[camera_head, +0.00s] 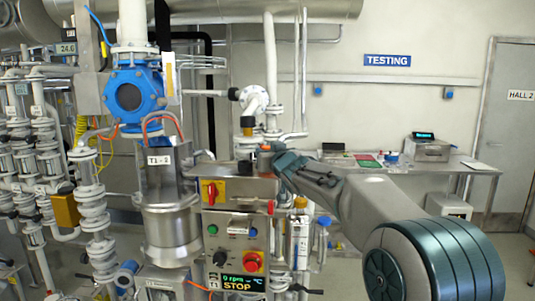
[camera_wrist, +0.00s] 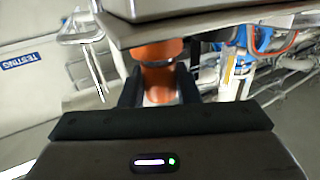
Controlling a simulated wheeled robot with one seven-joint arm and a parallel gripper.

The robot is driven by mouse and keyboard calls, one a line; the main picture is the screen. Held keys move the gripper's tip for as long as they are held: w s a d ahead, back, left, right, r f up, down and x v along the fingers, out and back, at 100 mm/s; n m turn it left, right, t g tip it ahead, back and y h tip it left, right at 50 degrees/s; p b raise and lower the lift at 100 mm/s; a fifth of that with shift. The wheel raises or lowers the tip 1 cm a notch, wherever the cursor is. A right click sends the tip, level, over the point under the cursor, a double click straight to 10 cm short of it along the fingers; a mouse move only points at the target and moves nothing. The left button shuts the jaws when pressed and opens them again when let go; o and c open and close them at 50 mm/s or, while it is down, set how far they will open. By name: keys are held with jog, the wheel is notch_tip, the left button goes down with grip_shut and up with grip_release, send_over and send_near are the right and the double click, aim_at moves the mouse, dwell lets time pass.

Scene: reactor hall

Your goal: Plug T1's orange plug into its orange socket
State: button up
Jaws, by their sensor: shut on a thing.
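My gripper (camera_head: 275,158) is at the upper right edge of the steel control box (camera_head: 240,190) beside the vessel labelled T1-2 (camera_head: 160,160). In the wrist view my gripper (camera_wrist: 159,80) is shut on the orange plug (camera_wrist: 159,77), which sits between its two dark fingers. A wider orange part (camera_wrist: 157,49), which looks like the socket, is directly beyond the plug, against the edge of a metal housing (camera_wrist: 180,12). Plug and wider part look in line and very close; whether the plug is seated in it I cannot tell. In the head view a small orange bit shows at the gripper's tip.
The box front has a red rotary switch (camera_head: 213,193), a red button (camera_head: 252,262) and a display reading STOP (camera_head: 240,283). White pipes (camera_head: 270,70) rise behind the box. A bench (camera_head: 455,164) with devices stands at the back wall, right.

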jog(key=shift+f+b, duration=0.3)
jog(key=shift+f, duration=0.05)
dwell(0.3)
jog(key=o, duration=1)
jog(key=shift+o, duration=0.2)
jog(key=shift+s, duration=0.15)
jog(key=b+v, duration=0.1)
jog(key=v, duration=1.2)
jog(key=shift+s+d, duration=0.2)
jog(key=shift+s, duration=0.05)
